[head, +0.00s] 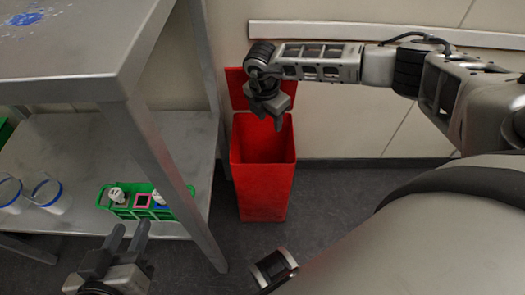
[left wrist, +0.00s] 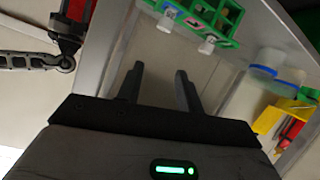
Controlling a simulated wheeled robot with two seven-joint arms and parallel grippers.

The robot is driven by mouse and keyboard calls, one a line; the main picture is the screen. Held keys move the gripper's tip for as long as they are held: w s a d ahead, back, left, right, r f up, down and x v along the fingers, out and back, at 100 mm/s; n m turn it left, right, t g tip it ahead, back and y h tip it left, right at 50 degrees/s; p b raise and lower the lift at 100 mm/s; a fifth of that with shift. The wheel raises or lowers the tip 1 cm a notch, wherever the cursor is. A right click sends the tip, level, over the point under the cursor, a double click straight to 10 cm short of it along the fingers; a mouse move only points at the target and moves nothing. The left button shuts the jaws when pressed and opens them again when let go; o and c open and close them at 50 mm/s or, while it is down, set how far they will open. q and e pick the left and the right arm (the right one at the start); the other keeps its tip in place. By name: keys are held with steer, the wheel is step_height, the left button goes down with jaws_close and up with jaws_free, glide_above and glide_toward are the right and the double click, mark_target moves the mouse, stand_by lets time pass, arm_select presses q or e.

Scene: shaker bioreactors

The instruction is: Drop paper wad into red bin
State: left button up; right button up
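The red bin (head: 262,190) stands on the floor against the wall with its lid raised at the back. Its visible inside is red and shows no wad. My right gripper (head: 278,122) points down over the bin's opening. Its fingers overlap in the head view, so I cannot tell whether it is open or shut. I see no paper wad in either view. My left gripper (head: 128,238) is open and empty, in front of the metal table's lower shelf. In the left wrist view, its two fingers (left wrist: 160,85) are apart with nothing between them. Part of the red bin (left wrist: 72,25) shows at upper left there.
A metal table (head: 75,60) stands left of the bin, with a blue spill (head: 25,18) on top. Its lower shelf holds a green rack (head: 130,212) with small vessels and blue-rimmed clear containers (head: 47,195). A rail (head: 400,33) runs along the wall. Floor right of the bin is clear.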

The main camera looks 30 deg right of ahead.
arm_select(q)
steer(key=f+g+p, duration=0.1)
steer(key=p, duration=0.1)
steer(key=a+f+g+y+p, duration=0.1)
steer(key=p, duration=0.1)
steer(key=shift+s+a+f, duration=0.1)
steer(key=shift+a+f, duration=0.05)
steer(key=shift+f, duration=0.15)
arm_select(e)
step_height(320, 180, up, 16)
steer(key=a, duration=0.2)
steer(key=shift+s+a, duration=0.15)
steer(key=shift+s, duration=0.1)
steer(key=shift+f, duration=0.1)
